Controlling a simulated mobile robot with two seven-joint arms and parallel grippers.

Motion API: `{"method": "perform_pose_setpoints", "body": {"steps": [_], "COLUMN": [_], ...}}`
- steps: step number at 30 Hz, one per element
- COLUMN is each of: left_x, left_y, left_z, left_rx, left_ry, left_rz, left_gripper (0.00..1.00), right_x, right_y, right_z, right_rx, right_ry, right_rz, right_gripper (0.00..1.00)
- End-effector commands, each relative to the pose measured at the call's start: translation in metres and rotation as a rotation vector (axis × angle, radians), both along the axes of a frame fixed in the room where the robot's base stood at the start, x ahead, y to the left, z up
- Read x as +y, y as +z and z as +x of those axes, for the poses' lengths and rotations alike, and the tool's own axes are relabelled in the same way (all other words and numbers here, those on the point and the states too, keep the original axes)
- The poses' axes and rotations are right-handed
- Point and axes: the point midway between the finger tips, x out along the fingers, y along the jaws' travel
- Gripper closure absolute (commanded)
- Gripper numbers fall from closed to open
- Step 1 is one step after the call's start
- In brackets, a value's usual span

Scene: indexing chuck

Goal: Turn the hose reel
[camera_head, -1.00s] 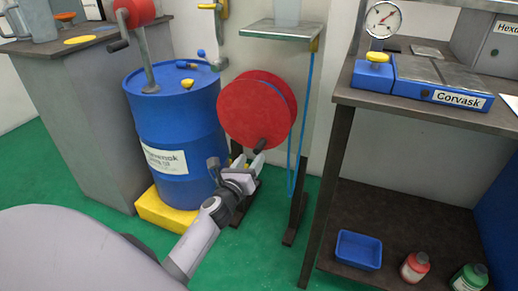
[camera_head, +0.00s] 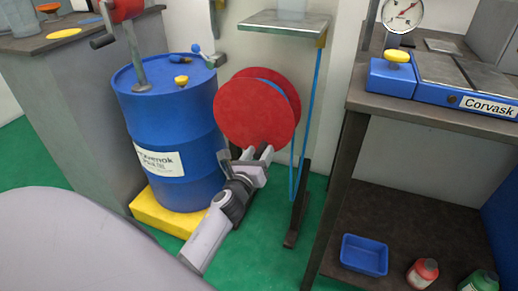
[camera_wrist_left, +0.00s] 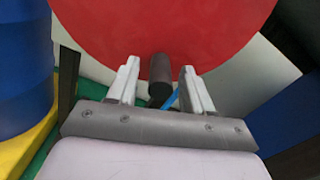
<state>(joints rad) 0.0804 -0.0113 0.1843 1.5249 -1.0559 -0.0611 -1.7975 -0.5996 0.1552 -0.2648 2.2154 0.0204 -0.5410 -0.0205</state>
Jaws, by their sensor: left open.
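The red hose reel (camera_head: 253,112) with a blue hose stands between the blue drum and the workbench, in front of the wall. It also fills the upper part of the left wrist view (camera_wrist_left: 165,28). Its dark crank handle (camera_wrist_left: 160,68) shows between the fingers there, with a gap on each side. In the head view the handle is hidden behind my left gripper (camera_head: 258,155). My left gripper is open at the reel's lower edge, with its fingers on either side of the handle. My right gripper is not in view.
A blue drum (camera_head: 172,125) stands on a yellow base (camera_head: 160,214) left of the reel. A workbench (camera_head: 425,118) is on the right, with a blue bin (camera_head: 364,254) on its lower shelf. A small shelf (camera_head: 285,23) is above the reel. Green floor is free in front.

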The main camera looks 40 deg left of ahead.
Motion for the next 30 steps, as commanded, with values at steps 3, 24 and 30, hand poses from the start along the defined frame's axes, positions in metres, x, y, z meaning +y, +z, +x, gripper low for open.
{"method": "perform_pose_setpoints", "body": {"steps": [3,24,30], "left_x": [-0.0019,-0.0025,-0.0001], "left_y": [0.0002,0.0002,-0.0015], "left_z": [0.0002,0.0002,-0.0004], "left_rx": [-0.001,-0.001,0.007], "left_ry": [0.0,0.0,0.0], "left_rz": [-0.001,0.0,0.029], "left_gripper": [0.49,1.0,1.0], "right_x": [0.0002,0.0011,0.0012], "right_y": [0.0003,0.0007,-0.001], "right_z": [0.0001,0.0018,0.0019], "right_rx": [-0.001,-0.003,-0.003], "right_ry": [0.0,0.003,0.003], "right_rz": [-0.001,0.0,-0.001], "right_gripper": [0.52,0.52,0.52]}}
